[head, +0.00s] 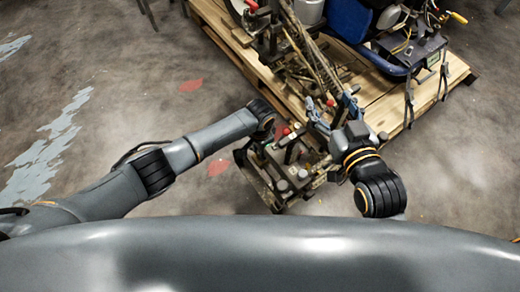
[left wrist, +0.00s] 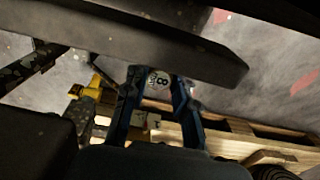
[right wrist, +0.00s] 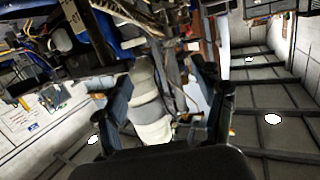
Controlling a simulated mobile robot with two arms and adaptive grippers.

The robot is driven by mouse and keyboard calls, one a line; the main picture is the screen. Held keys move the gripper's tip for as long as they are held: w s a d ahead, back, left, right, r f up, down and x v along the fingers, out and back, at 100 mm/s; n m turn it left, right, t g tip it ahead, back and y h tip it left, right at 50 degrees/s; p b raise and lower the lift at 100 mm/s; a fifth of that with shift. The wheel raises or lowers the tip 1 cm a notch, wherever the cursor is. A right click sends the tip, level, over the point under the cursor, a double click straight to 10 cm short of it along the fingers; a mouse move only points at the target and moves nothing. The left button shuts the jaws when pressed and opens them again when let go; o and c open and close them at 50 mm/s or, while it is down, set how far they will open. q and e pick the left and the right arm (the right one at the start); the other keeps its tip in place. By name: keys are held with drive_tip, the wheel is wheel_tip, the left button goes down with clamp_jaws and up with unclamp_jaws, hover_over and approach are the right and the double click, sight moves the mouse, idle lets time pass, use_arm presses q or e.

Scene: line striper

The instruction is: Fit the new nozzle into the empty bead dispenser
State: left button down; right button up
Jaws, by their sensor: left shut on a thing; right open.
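My left gripper (left wrist: 158,88) has its two blue fingers around a small pale round piece marked "8" (left wrist: 157,82), which may be the new nozzle. In the head view, the left fingers are mostly hidden behind my wrist, by a low dark stand with a red knob. My right gripper (head: 332,101) is open, its fingers apart at the near edge of the striper on the pallet. In the right wrist view, a grey-and-white cylindrical part (right wrist: 148,108) shows between and beyond the open fingers (right wrist: 168,80). I cannot tell which part is the bead dispenser.
The wooden pallet (head: 455,75) carries the line striper (head: 385,50), with hoses, frame bars and straps. The cluttered stand (head: 292,178) is close below both hands. A dark beam (left wrist: 140,50) crosses close before the left wrist camera.

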use_arm(q)
drive_tip(key=shift+p, duration=0.3)
use_arm(e)
drive_tip(key=shift+s+d+f+g, duration=0.1)
drive_tip(key=shift+d+f+g, duration=0.1)
drive_tip(key=shift+g, duration=0.2)
use_arm(q)
drive_tip(key=shift+r, duration=0.2)
use_arm(e)
drive_tip(key=f, duration=0.1)
drive_tip(key=s+f+g, duration=0.1)
drive_tip(key=shift+d+f+h, duration=0.2)
drive_tip(key=shift+f+h, duration=0.2)
drive_tip(key=shift+f, duration=0.1)
drive_tip(key=shift+s+d+f+g, duration=0.15)
drive_tip(key=shift+f+g, duration=0.05)
drive_tip(key=shift+g, duration=0.1)
use_arm(q)
drive_tip(key=c, duration=0.7)
unclamp_jaws()
drive_tip(key=shift+o, duration=0.2)
